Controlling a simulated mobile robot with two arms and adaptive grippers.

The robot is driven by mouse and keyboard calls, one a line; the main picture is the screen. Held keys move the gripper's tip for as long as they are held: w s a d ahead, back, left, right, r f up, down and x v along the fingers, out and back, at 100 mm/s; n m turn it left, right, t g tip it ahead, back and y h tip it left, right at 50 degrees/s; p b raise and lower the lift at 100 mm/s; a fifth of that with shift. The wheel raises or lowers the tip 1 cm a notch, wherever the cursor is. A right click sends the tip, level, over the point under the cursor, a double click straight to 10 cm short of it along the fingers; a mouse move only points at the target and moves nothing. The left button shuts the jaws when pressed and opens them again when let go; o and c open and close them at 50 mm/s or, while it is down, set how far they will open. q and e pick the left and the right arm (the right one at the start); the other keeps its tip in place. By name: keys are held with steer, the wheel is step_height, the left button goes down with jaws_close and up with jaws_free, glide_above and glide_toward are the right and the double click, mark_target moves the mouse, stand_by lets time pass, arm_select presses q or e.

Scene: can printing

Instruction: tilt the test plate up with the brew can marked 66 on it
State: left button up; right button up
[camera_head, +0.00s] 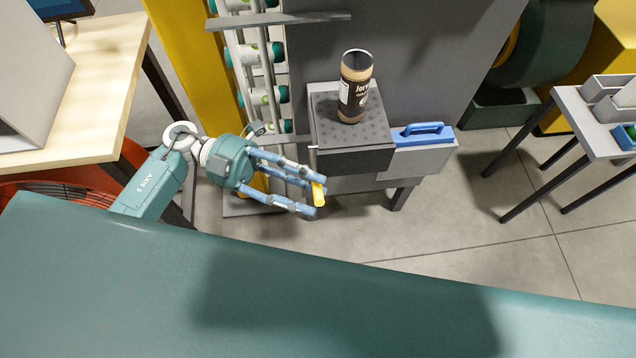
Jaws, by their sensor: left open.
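A brown and black can (355,88) with an open, light-rimmed top and a white label patch stands upright on the dark, dotted test plate (377,132). I cannot read a 66 on it. The plate lies level on a grey stand. My left gripper (316,197) is open, in front of the plate's left front corner and lower in the picture. A yellow handle-like piece (319,194) shows at its fingertips; I cannot tell whether the fingers touch it. My right gripper is out of view.
A blue-handled block (422,133) sits right of the plate on a grey box. A rack of several white and green cans (262,54) stands behind my left gripper. A wooden table (85,85) is at left, a grey table (590,128) at right.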

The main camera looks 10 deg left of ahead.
arm_select(q)
steer(key=shift+s+d+r, duration=0.1)
steer(key=shift+s+d, duration=0.05)
steer(key=shift+d, duration=0.95)
jaws_close()
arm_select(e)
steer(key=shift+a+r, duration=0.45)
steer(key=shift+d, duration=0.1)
